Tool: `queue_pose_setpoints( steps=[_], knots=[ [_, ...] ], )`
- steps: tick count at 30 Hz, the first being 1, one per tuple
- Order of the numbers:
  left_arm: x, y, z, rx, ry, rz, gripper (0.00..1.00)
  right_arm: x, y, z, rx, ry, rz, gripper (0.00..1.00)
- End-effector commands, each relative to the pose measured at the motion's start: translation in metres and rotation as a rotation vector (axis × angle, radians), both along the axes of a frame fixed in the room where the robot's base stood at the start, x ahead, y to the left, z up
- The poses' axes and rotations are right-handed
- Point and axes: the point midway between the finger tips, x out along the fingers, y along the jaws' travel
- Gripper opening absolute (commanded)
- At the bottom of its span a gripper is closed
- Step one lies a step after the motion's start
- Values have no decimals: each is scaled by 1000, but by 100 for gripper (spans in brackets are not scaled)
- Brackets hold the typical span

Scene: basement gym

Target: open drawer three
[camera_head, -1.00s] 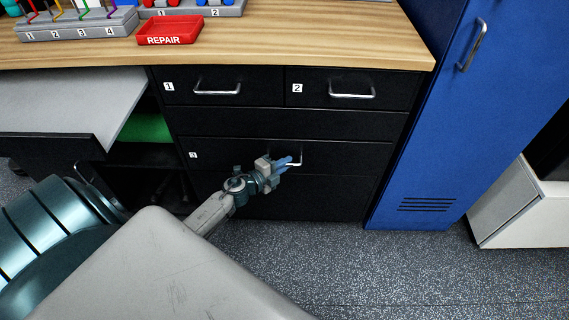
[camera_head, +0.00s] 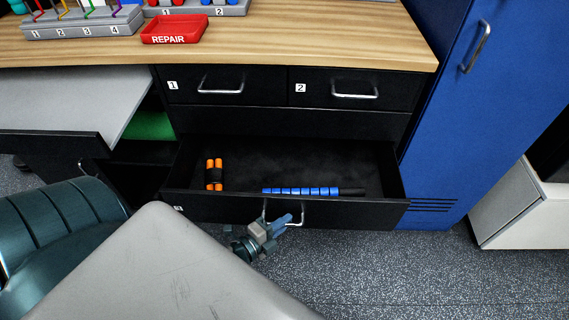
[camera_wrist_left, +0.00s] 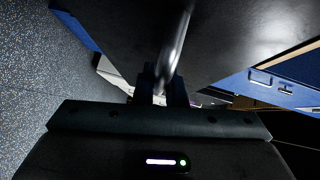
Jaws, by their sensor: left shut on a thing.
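Drawer three (camera_head: 340,211) is the wide black drawer at the bottom of the cabinet, and it stands pulled well out. Its silver handle (camera_head: 301,214) is on the front panel. My left gripper (camera_head: 282,221) is shut on this handle; the left wrist view shows the handle bar (camera_wrist_left: 177,45) running between the fingers (camera_wrist_left: 165,92). Inside the drawer lie orange dumbbell-like handles (camera_head: 214,175) at the left and a blue segmented bar with a black end (camera_head: 300,191) near the front. The right gripper is not in view.
Drawers one (camera_head: 220,88) and two (camera_head: 352,92) above are closed. A red REPAIR tray (camera_head: 174,36) sits on the wooden worktop (camera_head: 330,30). A blue locker (camera_head: 470,120) stands close on the right. A teal chair-like rounded shape is at lower left. Speckled floor (camera_head: 400,270) in front is clear.

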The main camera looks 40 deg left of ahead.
Motion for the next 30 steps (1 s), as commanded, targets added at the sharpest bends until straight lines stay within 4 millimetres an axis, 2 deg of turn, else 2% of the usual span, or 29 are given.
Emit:
queue_pose_setpoints(
  steps=[3,9,24,25,26,30],
  knots=[
    [-18,-11,-1,-1,3,1,0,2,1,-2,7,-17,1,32],
    [-34,-21,-1,-2,2,1,0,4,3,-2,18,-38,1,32],
    [-40,-24,0,1,0,-1,0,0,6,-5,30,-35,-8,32],
    [-40,-24,0,1,0,-1,13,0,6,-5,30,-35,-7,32],
    [-40,-24,0,1,0,-1,19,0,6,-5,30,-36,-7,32],
    [-40,-24,0,1,0,-1,20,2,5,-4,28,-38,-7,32]
  ],
)
